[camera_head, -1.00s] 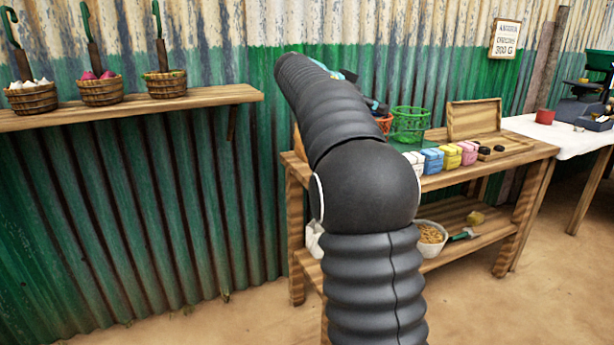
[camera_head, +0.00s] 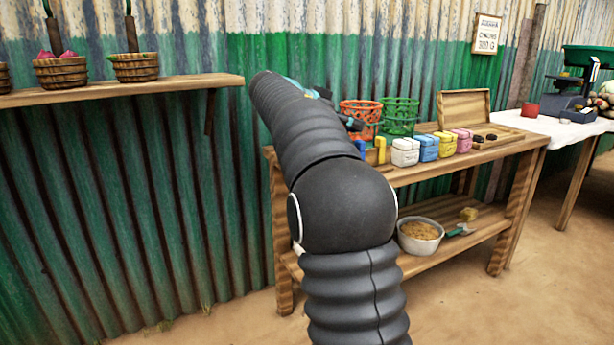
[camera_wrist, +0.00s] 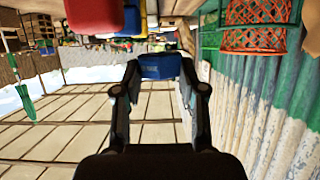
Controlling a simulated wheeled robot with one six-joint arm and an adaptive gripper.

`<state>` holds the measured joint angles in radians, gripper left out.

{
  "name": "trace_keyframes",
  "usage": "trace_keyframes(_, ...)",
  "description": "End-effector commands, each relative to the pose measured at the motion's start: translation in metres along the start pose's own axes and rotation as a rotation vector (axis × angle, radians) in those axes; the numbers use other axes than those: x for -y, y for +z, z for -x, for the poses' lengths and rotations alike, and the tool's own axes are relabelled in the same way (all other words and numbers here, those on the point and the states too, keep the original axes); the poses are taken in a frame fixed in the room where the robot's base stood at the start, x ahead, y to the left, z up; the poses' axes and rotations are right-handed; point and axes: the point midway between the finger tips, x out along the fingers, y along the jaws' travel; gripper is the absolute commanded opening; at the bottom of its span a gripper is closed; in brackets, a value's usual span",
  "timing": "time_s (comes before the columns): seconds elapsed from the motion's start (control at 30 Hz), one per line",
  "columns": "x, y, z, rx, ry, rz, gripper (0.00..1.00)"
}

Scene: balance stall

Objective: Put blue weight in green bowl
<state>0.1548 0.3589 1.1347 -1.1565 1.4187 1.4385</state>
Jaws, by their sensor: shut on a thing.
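My gripper (camera_wrist: 161,82) is shut on a blue block, the blue weight (camera_wrist: 162,67), held between its fingertips in the wrist view. In the head view my arm hides most of the gripper; only a dark part (camera_head: 354,124) shows beside the orange basket. The green bowl appears as a green openwork basket (camera_head: 399,118) on the wooden table, right of the orange one. The held weight is apart from both baskets.
The orange basket (camera_head: 361,116) stands beside the green one, also in the wrist view (camera_wrist: 254,38). White (camera_head: 405,152), blue (camera_head: 427,148), yellow and pink packs line the table's front. An open wooden box (camera_head: 464,112) is at right. A corrugated wall (camera_head: 130,190) stands behind.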

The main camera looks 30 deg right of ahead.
Motion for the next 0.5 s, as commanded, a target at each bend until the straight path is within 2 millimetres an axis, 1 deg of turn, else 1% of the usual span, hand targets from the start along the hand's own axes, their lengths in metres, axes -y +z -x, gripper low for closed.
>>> trace_keyframes(0.4, 0.035, 0.070, 0.044, 0.000, 0.000, 0.003, 0.00)
trace_keyframes(0.5, 0.042, 0.085, 0.054, 0.000, 0.001, 0.001, 0.00)
